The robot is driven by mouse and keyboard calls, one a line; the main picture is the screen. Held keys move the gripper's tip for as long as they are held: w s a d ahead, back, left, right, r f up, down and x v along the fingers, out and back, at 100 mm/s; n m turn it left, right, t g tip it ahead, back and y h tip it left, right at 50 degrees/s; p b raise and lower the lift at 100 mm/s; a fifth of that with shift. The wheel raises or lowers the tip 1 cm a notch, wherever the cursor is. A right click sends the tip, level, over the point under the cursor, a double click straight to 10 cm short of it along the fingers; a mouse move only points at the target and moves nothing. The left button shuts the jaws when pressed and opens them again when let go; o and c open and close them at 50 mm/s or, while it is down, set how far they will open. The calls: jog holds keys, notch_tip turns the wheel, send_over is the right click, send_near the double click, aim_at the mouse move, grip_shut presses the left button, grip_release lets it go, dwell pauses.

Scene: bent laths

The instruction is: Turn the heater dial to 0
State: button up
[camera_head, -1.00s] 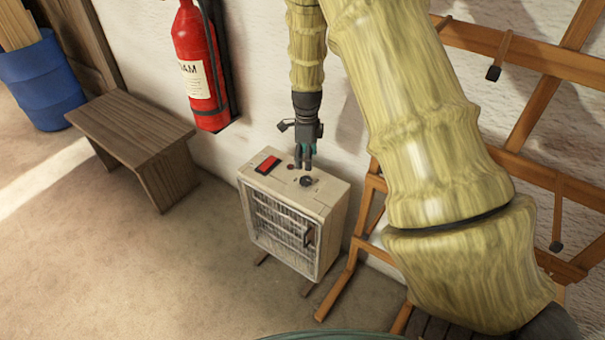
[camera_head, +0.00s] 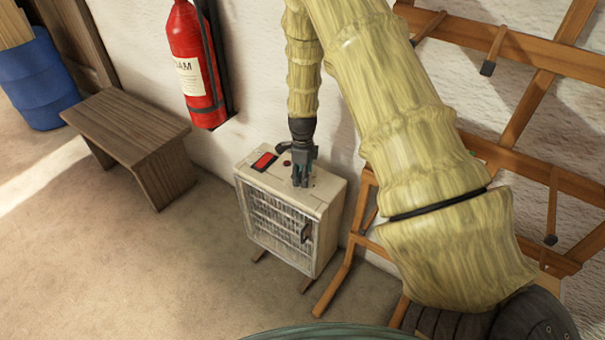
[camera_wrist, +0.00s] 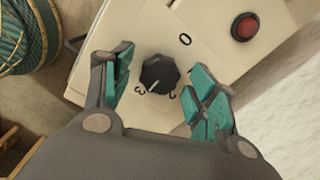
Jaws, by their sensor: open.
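The cream heater (camera_head: 290,225) stands on the floor against the wall, its grille facing forward. Its black dial (camera_wrist: 160,73) sits on the top panel in the wrist view. The panel shows a 0 above and right of the dial and a 3 and 2 below it. A small pale mark on the dial appears to face down, near the 3; its exact setting is hard to tell. My gripper (camera_head: 301,182) is over the heater top and hides the dial in the head view. Its teal-padded fingers are open, one on each side of the dial, with gaps visible.
A red rocker switch (camera_head: 264,161) and a round red button (camera_wrist: 245,27) are on the heater top. A wooden rack (camera_head: 345,265) stands close on the right. A fire extinguisher (camera_head: 190,60) hangs on the wall. A bench (camera_head: 130,130) stands left, with clear floor in front.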

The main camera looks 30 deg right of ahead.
jog(key=c, duration=1)
jog(key=shift+c, duration=0.2)
